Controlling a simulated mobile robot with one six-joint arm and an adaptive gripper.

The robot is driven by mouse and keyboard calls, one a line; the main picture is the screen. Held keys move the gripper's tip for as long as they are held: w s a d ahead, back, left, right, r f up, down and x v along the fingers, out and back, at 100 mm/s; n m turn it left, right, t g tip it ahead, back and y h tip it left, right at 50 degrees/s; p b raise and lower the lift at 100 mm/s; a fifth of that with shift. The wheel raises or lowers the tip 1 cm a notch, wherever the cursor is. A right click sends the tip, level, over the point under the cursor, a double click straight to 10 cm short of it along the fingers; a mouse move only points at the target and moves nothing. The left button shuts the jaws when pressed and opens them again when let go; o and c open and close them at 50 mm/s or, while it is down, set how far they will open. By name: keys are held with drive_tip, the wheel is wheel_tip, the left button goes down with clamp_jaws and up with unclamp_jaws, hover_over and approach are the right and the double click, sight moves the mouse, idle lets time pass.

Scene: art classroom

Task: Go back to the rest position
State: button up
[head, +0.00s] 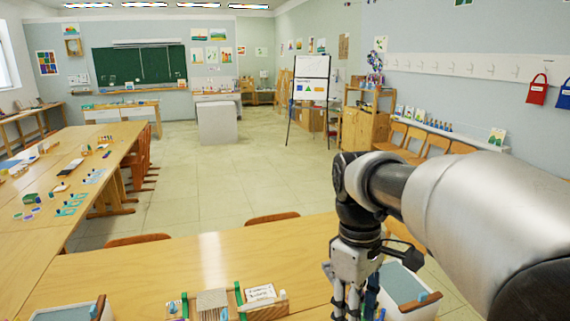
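My arm reaches in from the lower right of the head view and bends down at its wrist. My gripper (354,300) points down over the right part of the near wooden table (180,265). Its fingertips run out at the bottom edge of the picture, so I cannot tell whether it is open or shut. Something blue shows beside the fingers, but I cannot tell if it is held.
A grey-blue tray (403,283) stands just right of my gripper. A wooden organiser with cards (235,300) and another tray (70,312) line the front edge. Chairs (272,218) stand behind the table. The tiled floor (235,180) beyond is open, with a whiteboard easel (310,92).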

drive_tip(key=s+d+f+m+t, duration=0.2)
drive_tip(key=s+m+t, duration=0.3)
drive_tip(key=s+m, duration=0.4)
drive_tip(key=s, duration=0.7)
drive_tip(key=shift+s+t+y, duration=0.15)
drive_tip(key=shift+t+y, duration=0.15)
drive_tip(key=shift+t, duration=0.1)
